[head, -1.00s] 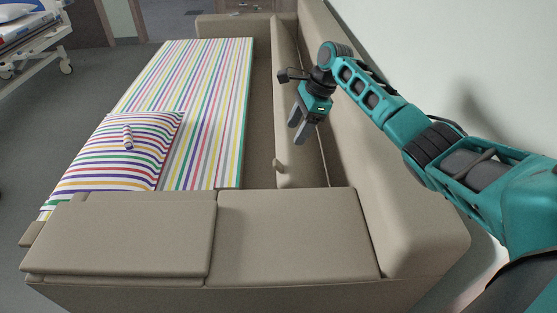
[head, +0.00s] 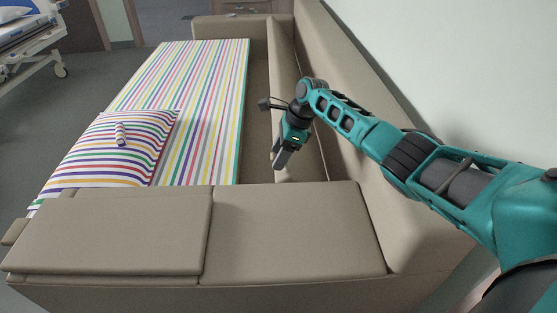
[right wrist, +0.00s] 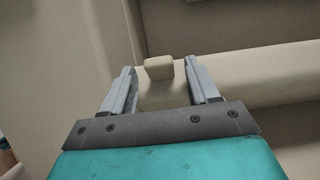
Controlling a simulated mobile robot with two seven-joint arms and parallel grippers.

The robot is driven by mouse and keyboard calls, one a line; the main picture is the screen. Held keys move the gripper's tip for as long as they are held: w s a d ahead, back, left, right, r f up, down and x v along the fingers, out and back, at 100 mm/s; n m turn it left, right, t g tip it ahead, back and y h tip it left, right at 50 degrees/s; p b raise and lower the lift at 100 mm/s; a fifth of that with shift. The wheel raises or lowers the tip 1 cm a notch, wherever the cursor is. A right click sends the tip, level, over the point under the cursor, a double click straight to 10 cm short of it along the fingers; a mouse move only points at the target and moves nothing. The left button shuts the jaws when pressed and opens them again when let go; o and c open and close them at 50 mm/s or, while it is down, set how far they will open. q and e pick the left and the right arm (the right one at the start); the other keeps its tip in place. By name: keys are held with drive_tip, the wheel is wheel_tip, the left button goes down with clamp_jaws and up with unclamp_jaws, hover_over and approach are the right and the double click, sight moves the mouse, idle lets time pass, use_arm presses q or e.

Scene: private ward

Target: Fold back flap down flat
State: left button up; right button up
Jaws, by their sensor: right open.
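The back flap (head: 281,62) is a long beige padded panel standing upright along the sofa's wall side. A small beige tab (right wrist: 158,68) sticks out from it in the right wrist view, between my fingertips. My right gripper (head: 279,160) is open at the near end of the flap. In the head view the gripper hides the tab. In the right wrist view the two fingers (right wrist: 158,78) stand either side of the tab, with gaps visible; I cannot tell whether they touch it. My left gripper is not in view.
Beige cushioned panels (head: 285,235) form the near end. The sofa back (head: 345,75) and white wall are on the right.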

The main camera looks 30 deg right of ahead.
drive_tip(key=shift+w+a+f, duration=0.1)
drive_tip(key=shift+a+f, duration=0.05)
drive_tip(key=shift+f, duration=0.2)
clamp_jaws()
idle(0.4)
